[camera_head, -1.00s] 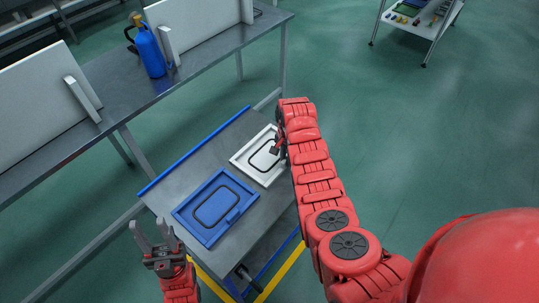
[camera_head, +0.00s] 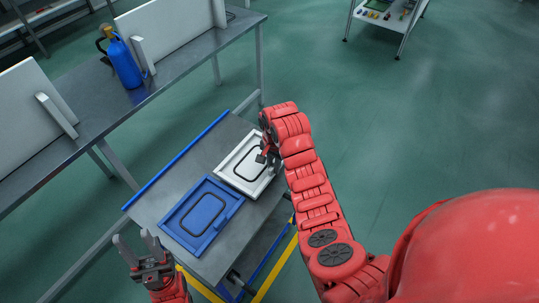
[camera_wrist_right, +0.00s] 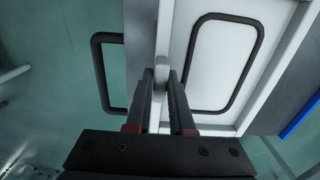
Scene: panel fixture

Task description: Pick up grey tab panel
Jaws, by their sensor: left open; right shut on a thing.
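The light grey tab panel (camera_head: 240,168), with a dark rounded outline, is at the far end of the cart top, beyond the blue panel. My right gripper (camera_head: 263,157) is at its right-hand side. In the right wrist view, the panel (camera_wrist_right: 218,62) fills the middle right, and my right gripper (camera_wrist_right: 162,78) is shut on its small upright tab (camera_wrist_right: 161,72). I cannot tell whether the panel is clear of the cart. My left gripper (camera_head: 137,247) is open and empty, left of the cart's near end.
A blue panel (camera_head: 183,221) lies on the cart top (camera_head: 152,205), close to the grey one. A long metal workbench (camera_head: 180,82) behind holds white boards and a blue bottle (camera_head: 122,62). A white shelf trolley (camera_head: 395,22) stands far back. Floor to the right is clear.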

